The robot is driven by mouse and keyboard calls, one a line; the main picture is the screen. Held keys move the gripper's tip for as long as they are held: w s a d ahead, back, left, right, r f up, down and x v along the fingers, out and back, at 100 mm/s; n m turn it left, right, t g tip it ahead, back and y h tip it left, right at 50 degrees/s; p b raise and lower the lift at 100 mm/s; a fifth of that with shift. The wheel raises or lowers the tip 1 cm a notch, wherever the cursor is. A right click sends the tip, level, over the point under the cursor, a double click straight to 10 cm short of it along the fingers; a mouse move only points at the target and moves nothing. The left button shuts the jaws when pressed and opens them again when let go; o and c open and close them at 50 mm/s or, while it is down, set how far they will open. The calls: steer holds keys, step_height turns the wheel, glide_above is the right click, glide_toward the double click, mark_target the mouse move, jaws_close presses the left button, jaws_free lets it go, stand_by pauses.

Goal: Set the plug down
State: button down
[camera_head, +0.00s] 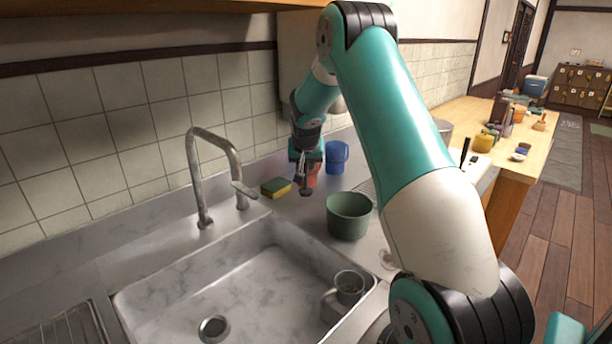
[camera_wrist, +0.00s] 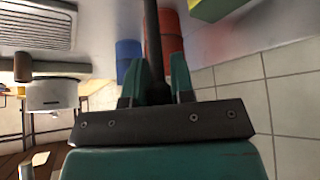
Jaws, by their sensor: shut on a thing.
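The plug (camera_head: 306,190) is a small dark piece below my gripper (camera_head: 303,175) in the head view, over the counter behind the sink. In the wrist view it shows as a dark upright rod (camera_wrist: 152,45) between the two teal fingers of my gripper (camera_wrist: 158,82), which is shut on it. The plug's lower end is out of the wrist view. I cannot tell whether it touches the counter (camera_head: 282,208). The sink (camera_head: 200,285) lies in front, with its drain (camera_head: 214,328) open to view.
A red cup (camera_head: 313,174) stands close behind my gripper, a blue cup (camera_head: 337,156) to its right. A yellow-green sponge (camera_head: 276,187) lies to the left, near the faucet (camera_head: 198,170). A green pot (camera_head: 348,215) stands to the right.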

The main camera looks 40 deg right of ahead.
mark_target(306, 170)
steer(key=shift+f+p, duration=0.3)
steer(key=shift+f, duration=1.95)
steer(key=c, duration=1)
jaws_free()
steer(key=shift+f, duration=0.15)
steer(key=shift+s+a+r, duration=0.1)
steer(key=shift+r, duration=0.35)
steer(key=b+v, duration=0.1)
steer(key=v, duration=1)
steer(key=shift+s+a+r+b, duration=0.1)
steer(key=shift+s+r+b, duration=0.05)
steer(key=shift+b, duration=0.2)
